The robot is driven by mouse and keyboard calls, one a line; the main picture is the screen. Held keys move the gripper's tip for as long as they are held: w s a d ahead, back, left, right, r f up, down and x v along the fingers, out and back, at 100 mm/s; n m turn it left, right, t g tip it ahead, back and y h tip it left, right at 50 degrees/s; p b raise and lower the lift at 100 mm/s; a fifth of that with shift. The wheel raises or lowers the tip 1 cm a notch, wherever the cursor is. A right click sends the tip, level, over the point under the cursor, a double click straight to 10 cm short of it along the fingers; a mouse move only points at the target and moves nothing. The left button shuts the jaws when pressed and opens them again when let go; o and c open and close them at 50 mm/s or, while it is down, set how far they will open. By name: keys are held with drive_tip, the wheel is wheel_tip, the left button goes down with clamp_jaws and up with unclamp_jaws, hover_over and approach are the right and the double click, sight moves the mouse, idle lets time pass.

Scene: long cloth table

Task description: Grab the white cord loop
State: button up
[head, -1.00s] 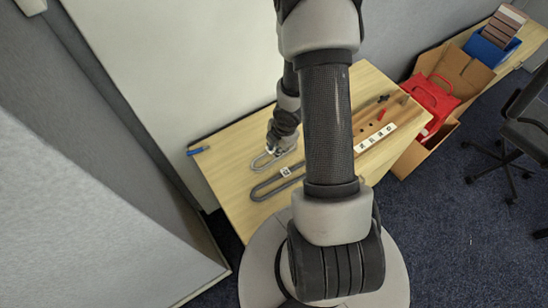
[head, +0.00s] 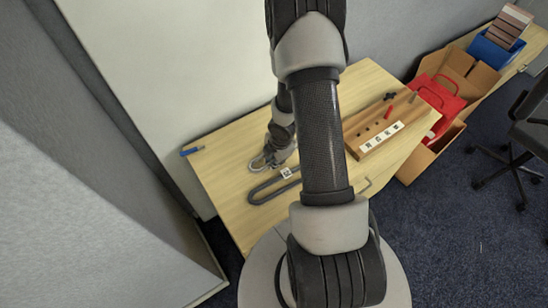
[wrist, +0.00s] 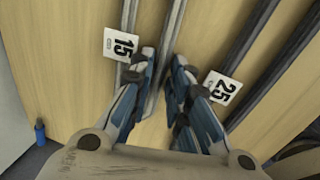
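A light grey cord loop (head: 256,164) lies on the wooden table in the head view; no cord looks clearly white. My gripper (wrist: 164,60) is open over this loop. In the wrist view, one light strand runs between its fingers, and I cannot tell whether they touch it. A tag marked 15 (wrist: 119,44) lies by the left finger on the loop's other strand. A darker, thicker grey loop (head: 253,195) lies beside it, nearer my base. My arm hides part of both loops.
A wooden block (head: 362,146) with pegs and a white label strip stands on the table's right. A small blue object (head: 191,151) lies at the left edge. Cardboard boxes with a red bag (head: 441,99) stand further right. A wall rises behind the table.

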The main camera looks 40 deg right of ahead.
drive_tip(key=shift+r, duration=0.1)
clamp_jaws()
drive_tip(key=shift+r, duration=0.15)
